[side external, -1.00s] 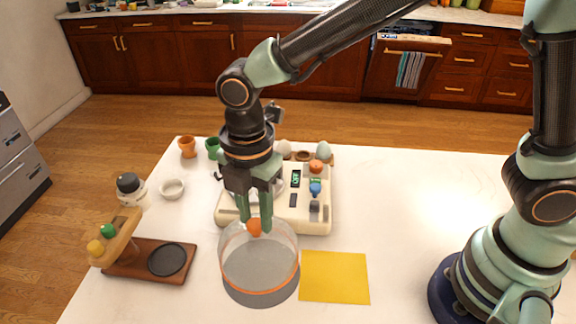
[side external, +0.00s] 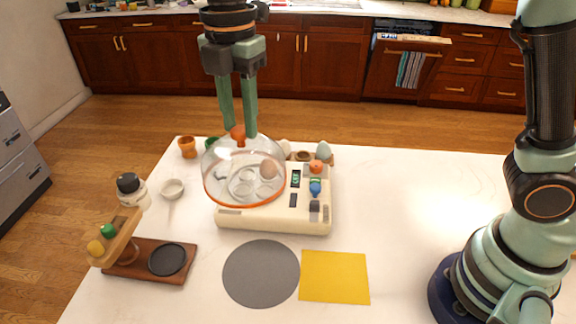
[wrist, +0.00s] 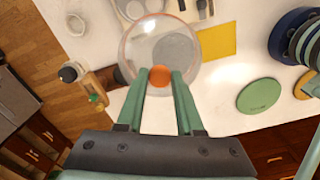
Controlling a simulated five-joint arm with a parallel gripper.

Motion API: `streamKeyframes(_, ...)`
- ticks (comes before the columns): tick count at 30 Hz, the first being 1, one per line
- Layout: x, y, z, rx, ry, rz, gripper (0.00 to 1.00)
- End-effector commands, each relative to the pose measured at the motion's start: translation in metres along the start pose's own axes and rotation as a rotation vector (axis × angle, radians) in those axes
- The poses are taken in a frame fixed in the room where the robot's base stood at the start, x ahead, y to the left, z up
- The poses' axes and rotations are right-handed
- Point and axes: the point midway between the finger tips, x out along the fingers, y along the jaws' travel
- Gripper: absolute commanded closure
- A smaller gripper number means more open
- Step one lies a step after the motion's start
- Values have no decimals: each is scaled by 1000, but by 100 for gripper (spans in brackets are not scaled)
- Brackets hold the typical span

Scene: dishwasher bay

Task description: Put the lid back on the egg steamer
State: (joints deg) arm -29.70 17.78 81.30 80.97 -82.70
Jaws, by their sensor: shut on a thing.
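The clear dome lid (side external: 215,180) has an orange rim and an orange knob (side external: 238,136). My gripper (side external: 238,132) is shut on the knob and holds the lid in the air, slightly tilted. In the side view the lid overlaps the left part of the cream egg steamer (side external: 270,220), and the steamer's round tray and a brown egg show through it. In the wrist view the knob (wrist: 160,76) sits between my fingertips, with the lid (wrist: 130,45) beyond. The steamer (wrist: 200,8) is partly cut off at the top there.
A grey round mat (side external: 262,273) lies bare beside a yellow cloth (side external: 334,277). A wooden stand (side external: 125,262) with a black disc is at front left. A white bowl (side external: 172,189) and orange cup (side external: 188,147) stand left of the steamer.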

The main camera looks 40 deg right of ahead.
Motion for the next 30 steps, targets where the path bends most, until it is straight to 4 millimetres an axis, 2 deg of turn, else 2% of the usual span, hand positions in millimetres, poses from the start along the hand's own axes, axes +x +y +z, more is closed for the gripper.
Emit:
streamKeyframes(1,9,12,18,10,0,-3,100)
streamKeyframes(6,30,39,66,6,0,-2,100)
streamKeyframes(9,39,48,86,5,0,0,100)
streamKeyframes(12,44,53,98,2,0,0,100)
streamKeyframes(20,57,55,103,-1,0,-1,100)
streamKeyframes(30,86,54,102,0,0,0,100)
